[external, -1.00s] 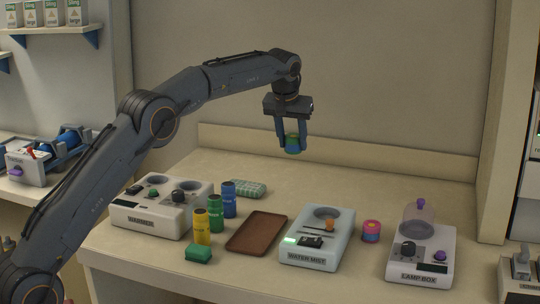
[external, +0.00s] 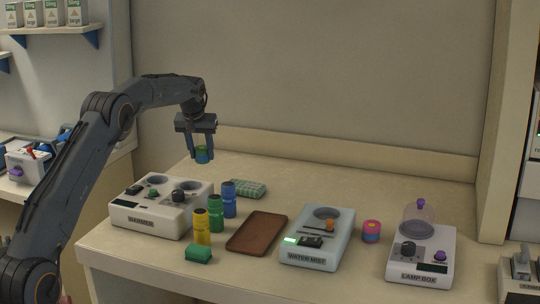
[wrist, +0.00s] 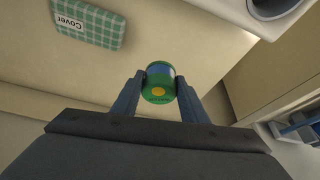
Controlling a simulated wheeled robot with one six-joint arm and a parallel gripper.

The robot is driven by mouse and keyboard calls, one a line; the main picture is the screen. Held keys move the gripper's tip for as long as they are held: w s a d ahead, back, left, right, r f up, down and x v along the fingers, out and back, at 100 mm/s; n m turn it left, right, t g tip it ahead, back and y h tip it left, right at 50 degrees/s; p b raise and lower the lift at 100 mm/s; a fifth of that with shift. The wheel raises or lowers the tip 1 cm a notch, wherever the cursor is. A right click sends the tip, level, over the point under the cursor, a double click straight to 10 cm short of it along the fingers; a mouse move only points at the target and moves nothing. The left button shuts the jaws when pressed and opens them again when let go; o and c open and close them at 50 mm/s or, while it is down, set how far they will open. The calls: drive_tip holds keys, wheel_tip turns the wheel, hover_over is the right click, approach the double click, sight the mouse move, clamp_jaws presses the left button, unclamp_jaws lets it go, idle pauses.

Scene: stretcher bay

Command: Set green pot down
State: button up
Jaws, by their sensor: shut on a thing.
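The green pot (external: 202,155) is a small round pot with a green upper part and a blue lower part. My gripper (external: 202,153) is shut on it and holds it in the air above the back left of the counter, behind the warmer (external: 162,204). In the wrist view the pot (wrist: 160,83) sits between the two fingers, with a yellow dot on its green and blue side. The warmer is a white box with two round wells in its top and no pot visible in them.
A checked green cover (external: 246,188) lies right of the warmer. Yellow (external: 202,228), green and blue cylinders stand beside the warmer, near a green block (external: 198,254). A brown tray (external: 257,233), the water mist unit (external: 318,240), a pink pot (external: 371,231) and the lamp box (external: 420,258) stand rightward. The back counter is clear.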

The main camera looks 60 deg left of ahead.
sight(197, 148)
wheel_tip(197, 148, down, 8)
drive_tip(key=shift+f+p, duration=0.2)
drive_tip(key=shift+p, duration=0.85)
drive_tip(key=shift+f, duration=0.15)
drive_tip(key=o, duration=1)
drive_tip(key=shift+o, duration=0.2)
drive_tip(key=shift+r, duration=0.35)
drive_tip(key=b+v, duration=0.2)
drive_tip(key=v, duration=0.9)
drive_tip(key=shift+d+r, duration=0.15)
drive_tip(key=shift+r, duration=0.15)
